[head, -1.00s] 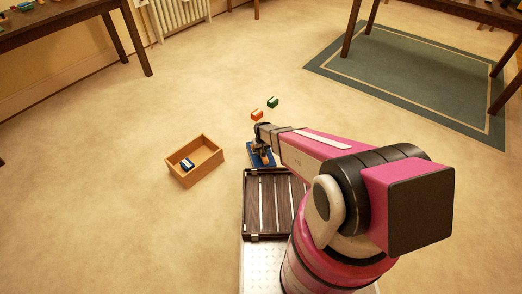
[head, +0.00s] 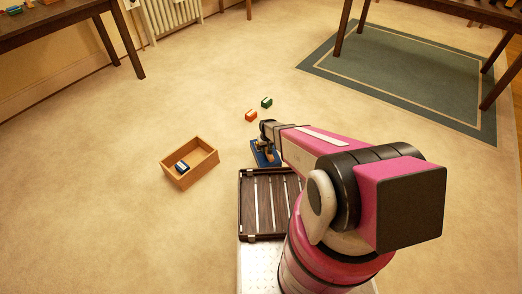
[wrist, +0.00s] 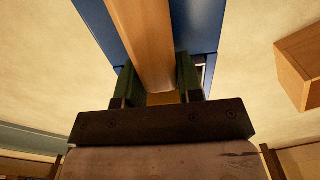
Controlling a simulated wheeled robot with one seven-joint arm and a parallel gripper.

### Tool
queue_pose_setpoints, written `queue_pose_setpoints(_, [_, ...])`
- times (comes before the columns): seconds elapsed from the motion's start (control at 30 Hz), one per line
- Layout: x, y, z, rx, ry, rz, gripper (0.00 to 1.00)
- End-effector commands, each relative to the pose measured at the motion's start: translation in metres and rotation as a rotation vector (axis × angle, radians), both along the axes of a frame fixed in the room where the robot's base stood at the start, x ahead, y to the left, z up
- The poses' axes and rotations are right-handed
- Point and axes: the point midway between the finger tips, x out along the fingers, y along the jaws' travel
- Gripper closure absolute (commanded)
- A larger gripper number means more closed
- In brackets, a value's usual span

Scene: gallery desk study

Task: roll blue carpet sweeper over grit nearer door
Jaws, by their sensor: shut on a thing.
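The blue carpet sweeper (head: 262,158) stands on the carpet just beyond my slatted front deck, partly hidden by my arm in the head view. In the wrist view its blue body (wrist: 200,25) lies behind a wooden handle (wrist: 145,40). My gripper (wrist: 150,85) is shut on that handle; it also shows small in the head view (head: 266,143). No grit can be made out on the carpet, and no door is in view.
A wooden box (head: 205,171) with a blue and white item (head: 182,167) inside stands left of the sweeper. An orange block (head: 251,116) and a green block (head: 267,102) lie beyond it. A green rug (head: 420,85) lies under a table at right. Carpet at left is clear.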

Motion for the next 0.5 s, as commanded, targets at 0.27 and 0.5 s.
queue_pose_setpoints(0.27, [-0.001, -0.032, 0.011, 0.000, -0.001, -0.002, 0.88])
queue_pose_setpoints(0.5, [-0.001, -0.059, 0.019, 0.000, -0.001, -0.002, 0.88])
